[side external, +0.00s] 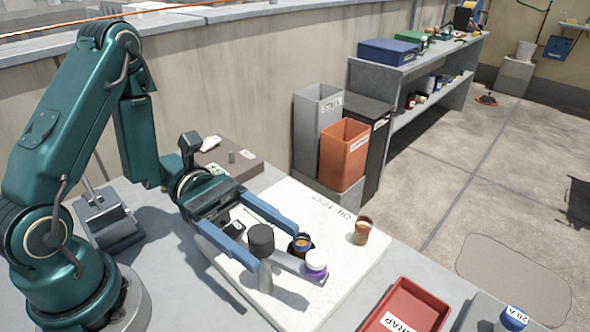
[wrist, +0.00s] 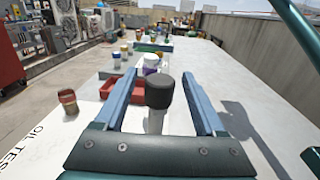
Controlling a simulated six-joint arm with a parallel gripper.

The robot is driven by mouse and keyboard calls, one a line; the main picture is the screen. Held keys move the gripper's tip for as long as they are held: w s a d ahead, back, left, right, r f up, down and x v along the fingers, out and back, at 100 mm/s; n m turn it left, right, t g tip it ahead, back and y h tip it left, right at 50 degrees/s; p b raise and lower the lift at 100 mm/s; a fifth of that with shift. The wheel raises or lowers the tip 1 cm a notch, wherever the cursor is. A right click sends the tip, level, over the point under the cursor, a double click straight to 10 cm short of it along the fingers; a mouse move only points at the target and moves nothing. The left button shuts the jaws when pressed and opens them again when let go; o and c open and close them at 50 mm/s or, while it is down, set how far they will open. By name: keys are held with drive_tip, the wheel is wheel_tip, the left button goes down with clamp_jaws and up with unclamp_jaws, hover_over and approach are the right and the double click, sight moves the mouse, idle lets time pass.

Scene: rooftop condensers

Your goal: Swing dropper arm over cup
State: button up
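The dropper arm (side external: 288,262) is a pale bar on an upright grey post with a black knob (side external: 261,238). A white and purple dropper head (side external: 316,262) sits at its outer end. A small brown cup (side external: 362,231) stands on the white board, apart from the dropper head; it also shows in the wrist view (wrist: 68,101). Another small amber vessel (side external: 301,244) with a dark base stands beside the bar. My gripper (side external: 275,249) is open, its blue fingers on either side of the knob; the wrist view shows gaps beside the knob (wrist: 160,91).
The white board (side external: 345,270) reads "OIL TEST". A red tray (side external: 405,310) labelled "SCRAP" and a blue-capped jar (side external: 514,318) are at the front right. A brown box (side external: 228,160) lies behind the gripper. Grey and orange bins (side external: 344,150) stand beyond the table.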

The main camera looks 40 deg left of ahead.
drive_tip(key=shift+a, duration=0.1)
drive_tip(key=shift+s+a, duration=0.2)
drive_tip(key=shift+a, duration=2.25)
